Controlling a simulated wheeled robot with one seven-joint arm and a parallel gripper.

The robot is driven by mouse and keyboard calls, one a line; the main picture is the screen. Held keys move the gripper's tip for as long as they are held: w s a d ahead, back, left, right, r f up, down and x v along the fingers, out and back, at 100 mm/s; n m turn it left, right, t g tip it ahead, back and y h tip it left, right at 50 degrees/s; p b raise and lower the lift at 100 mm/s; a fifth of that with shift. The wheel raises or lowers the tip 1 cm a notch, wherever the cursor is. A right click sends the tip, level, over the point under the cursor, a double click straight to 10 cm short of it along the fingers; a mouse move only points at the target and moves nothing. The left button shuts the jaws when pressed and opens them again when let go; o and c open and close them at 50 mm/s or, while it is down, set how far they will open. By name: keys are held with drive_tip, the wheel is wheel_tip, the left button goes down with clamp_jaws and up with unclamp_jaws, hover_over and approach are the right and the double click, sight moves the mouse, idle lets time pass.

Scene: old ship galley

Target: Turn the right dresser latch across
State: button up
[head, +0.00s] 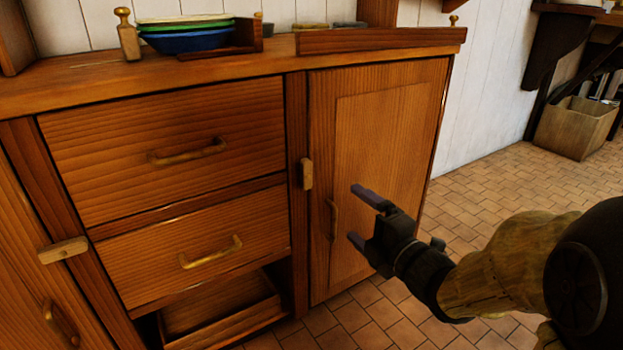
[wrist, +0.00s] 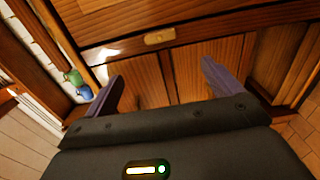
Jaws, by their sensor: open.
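The right dresser latch (head: 307,174) is a small pale wooden block on the post between the drawers and the right door (head: 392,150). It stands upright, along the post. It also shows in the wrist view (wrist: 159,36), near the top, roughly centred between the fingers and beyond their tips. My gripper (head: 355,215) is open and empty, in front of the right door, to the right of the latch and a little lower. It is apart from the latch. In the wrist view my gripper (wrist: 160,75) has both fingers spread wide.
A left latch (head: 62,250) lies crosswise at the left door. The right door has a vertical handle (head: 333,220); two drawers have brass handles (head: 190,151). Stacked plates (head: 188,36) stand on the dresser top. A crate (head: 575,128) sits at the far right; tiled floor before it is clear.

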sight(309, 177)
drive_tip(key=p+x, duration=1.3)
drive_tip(key=x, duration=0.4)
drive_tip(key=shift+w+a, duration=0.1)
drive_tip(key=shift+a, duration=0.05)
drive_tip(key=c, duration=1)
